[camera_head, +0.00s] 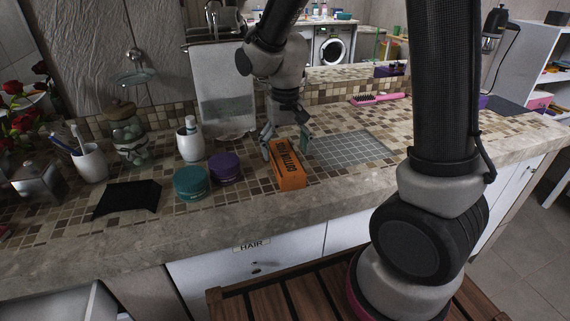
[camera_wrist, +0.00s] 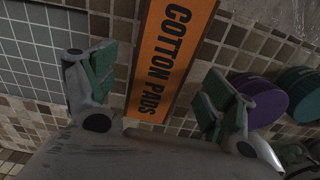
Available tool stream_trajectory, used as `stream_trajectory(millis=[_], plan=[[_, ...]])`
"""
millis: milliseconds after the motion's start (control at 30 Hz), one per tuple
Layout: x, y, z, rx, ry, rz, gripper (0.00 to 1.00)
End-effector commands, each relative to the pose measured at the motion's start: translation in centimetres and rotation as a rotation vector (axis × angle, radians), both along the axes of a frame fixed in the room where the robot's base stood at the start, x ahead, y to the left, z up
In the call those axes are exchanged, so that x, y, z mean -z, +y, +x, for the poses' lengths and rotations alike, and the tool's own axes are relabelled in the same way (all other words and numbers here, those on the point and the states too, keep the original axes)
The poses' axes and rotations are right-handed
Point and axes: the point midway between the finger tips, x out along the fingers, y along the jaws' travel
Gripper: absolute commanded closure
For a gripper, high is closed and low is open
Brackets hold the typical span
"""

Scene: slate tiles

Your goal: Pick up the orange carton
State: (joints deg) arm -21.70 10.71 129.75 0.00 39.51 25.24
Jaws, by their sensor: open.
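The orange carton (camera_head: 289,168) stands on the tiled counter near its front edge, with dark lettering on it. In the wrist view the carton (camera_wrist: 165,62) reads "COTTON PADS" and runs from the top edge down between my fingers. My gripper (camera_head: 285,146) is low over the counter at the carton's far end. In the wrist view my gripper (camera_wrist: 155,92) is open, with one green-padded finger on each side of the carton. A gap shows between each pad and the carton, so neither finger appears to touch it.
A teal jar (camera_head: 191,183) and a purple jar (camera_head: 224,167) stand close left of the carton. A grey tile mat (camera_head: 348,149) lies to its right. A black cloth-like item (camera_head: 127,198), white cups (camera_head: 190,140) and a pink brush (camera_head: 377,99) are farther off.

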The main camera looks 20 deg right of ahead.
Motion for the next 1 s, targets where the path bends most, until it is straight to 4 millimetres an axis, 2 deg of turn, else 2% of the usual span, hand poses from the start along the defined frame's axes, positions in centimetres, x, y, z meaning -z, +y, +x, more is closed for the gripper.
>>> stream_trajectory(millis=[100,200,500,567,700,800,1000], plan=[[2.1,0.0,0.0,-0.001,0.005,-0.002,0.16],[3.4,0.0,0.1,-0.001,0.004,-0.002,0.16],[4.1,0.1,0.1,-0.002,0.000,0.000,0.16],[4.1,0.1,0.1,-0.002,0.000,0.000,0.25],[4.1,0.1,0.1,-0.002,0.000,0.000,0.51],[4.1,0.1,0.1,-0.002,0.001,0.000,0.66],[4.1,0.1,0.1,-0.002,0.000,0.000,0.66]])
